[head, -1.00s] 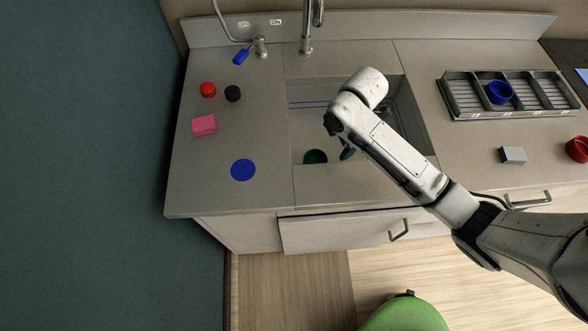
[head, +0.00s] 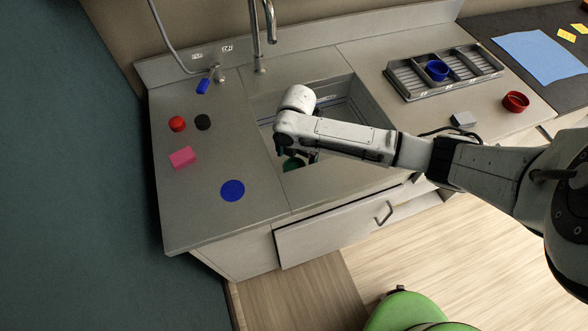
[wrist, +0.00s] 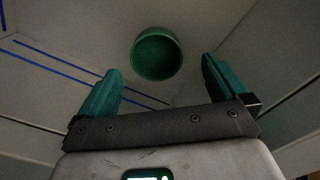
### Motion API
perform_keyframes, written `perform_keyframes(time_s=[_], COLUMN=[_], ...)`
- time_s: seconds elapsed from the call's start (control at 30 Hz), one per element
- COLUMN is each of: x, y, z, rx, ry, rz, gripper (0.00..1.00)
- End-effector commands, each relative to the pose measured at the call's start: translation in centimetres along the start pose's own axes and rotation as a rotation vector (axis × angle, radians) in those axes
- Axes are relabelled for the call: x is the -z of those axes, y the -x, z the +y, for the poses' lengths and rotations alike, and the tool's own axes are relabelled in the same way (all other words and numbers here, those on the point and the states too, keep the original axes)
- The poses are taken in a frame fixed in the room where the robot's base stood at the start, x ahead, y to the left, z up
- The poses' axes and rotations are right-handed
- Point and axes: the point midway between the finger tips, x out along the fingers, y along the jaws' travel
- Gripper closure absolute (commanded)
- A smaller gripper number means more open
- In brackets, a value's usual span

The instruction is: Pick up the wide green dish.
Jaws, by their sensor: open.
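The wide green dish (wrist: 157,54) is in the sink, seen in the wrist view ahead of and between my open fingers, apart from both. In the head view only part of the green dish (head: 292,164) shows, at the near side of the sink, below my wrist. My gripper (wrist: 160,84) has two green fingers spread wide with nothing between them. In the head view my gripper (head: 300,154) points down into the sink and is mostly hidden by my arm.
The sink (head: 362,98) has walls around the dish. On the left counter are a pink block (head: 182,158), a red cap (head: 177,123), a black cap (head: 203,122) and a blue disc (head: 232,190). A divided rack (head: 412,84) with a blue cup (head: 437,70) stands right, near a red bowl (head: 515,102).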

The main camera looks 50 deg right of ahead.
Motion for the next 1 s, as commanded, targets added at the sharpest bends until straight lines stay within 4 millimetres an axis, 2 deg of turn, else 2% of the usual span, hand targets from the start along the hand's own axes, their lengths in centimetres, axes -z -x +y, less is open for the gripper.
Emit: perform_keyframes(time_s=[0.4, 0.7, 1.0], x=[0.5, 0.4, 0.4], y=[-4.7, -5.0, -5.0], z=[0.5, 0.6, 0.6], rx=[0.002, 0.0, 0.0], ry=[0.0, -0.001, -0.001], rz=[0.001, 0.001, 0.001], gripper=[0.0, 0.01, 0.3])
